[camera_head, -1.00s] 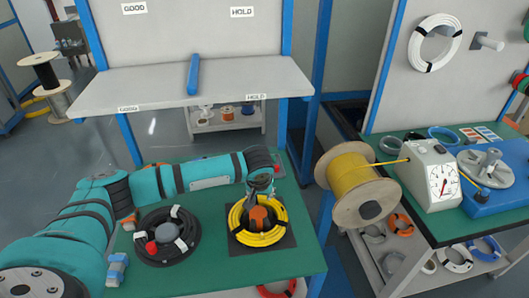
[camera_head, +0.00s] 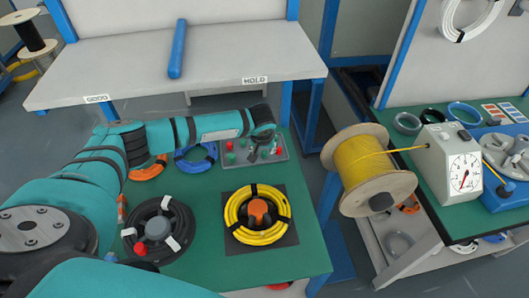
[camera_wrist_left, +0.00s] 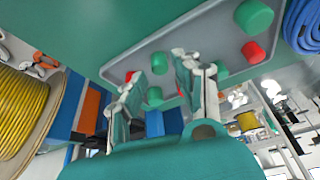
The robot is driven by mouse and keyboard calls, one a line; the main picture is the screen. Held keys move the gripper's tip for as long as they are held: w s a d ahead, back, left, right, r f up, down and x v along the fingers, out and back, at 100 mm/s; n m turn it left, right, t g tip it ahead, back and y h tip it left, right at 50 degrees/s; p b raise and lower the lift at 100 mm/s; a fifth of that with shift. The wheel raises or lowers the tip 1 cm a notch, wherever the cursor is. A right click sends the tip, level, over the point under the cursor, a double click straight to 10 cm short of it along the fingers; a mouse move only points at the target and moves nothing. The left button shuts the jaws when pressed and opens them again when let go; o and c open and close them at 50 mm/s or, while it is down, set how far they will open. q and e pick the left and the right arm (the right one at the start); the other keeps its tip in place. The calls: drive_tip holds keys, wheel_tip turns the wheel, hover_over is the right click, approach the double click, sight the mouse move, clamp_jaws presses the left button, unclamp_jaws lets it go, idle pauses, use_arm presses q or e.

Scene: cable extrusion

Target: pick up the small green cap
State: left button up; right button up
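My left gripper (camera_head: 262,142) is over a grey tray (camera_head: 285,156) at the back right of the green table. In the left wrist view the gripper (camera_wrist_left: 165,80) is open, its fingers apart and pointing at the tray (camera_wrist_left: 200,38). A small green cap (camera_wrist_left: 153,96) shows between the fingers, nearer the left one; I cannot tell its exact height relative to the tips. Another green cap (camera_wrist_left: 221,71) is just right of the right finger. A larger green cap (camera_wrist_left: 253,16) and red caps (camera_wrist_left: 253,52) also lie in the tray.
A yellow cable coil (camera_head: 240,222) lies on a dark mat, and a black coil (camera_head: 132,240) is at its left. Blue (camera_head: 190,163) and orange (camera_head: 148,172) coils lie under my left arm. A yellow cable spool (camera_head: 365,160) stands beyond the table's right edge.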

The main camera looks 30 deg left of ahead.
use_arm(q)
drive_tip(key=shift+w+a+f, duration=0.1)
drive_tip(key=shift+w+f, duration=0.25)
drive_tip(key=shift+f, duration=0.3)
drive_tip(key=shift+w+f, duration=0.15)
drive_tip(key=shift+f, duration=0.2)
drive_tip(key=shift+a+f, duration=0.1)
drive_tip(key=c, duration=0.4)
drive_tip(key=shift+c, duration=0.2)
use_arm(e)
drive_tip(key=shift+w+a+r, duration=0.1)
drive_tip(key=shift+w+a, duration=0.2)
drive_tip(key=shift+w, duration=0.4)
drive_tip(key=shift+s+r, duration=0.1)
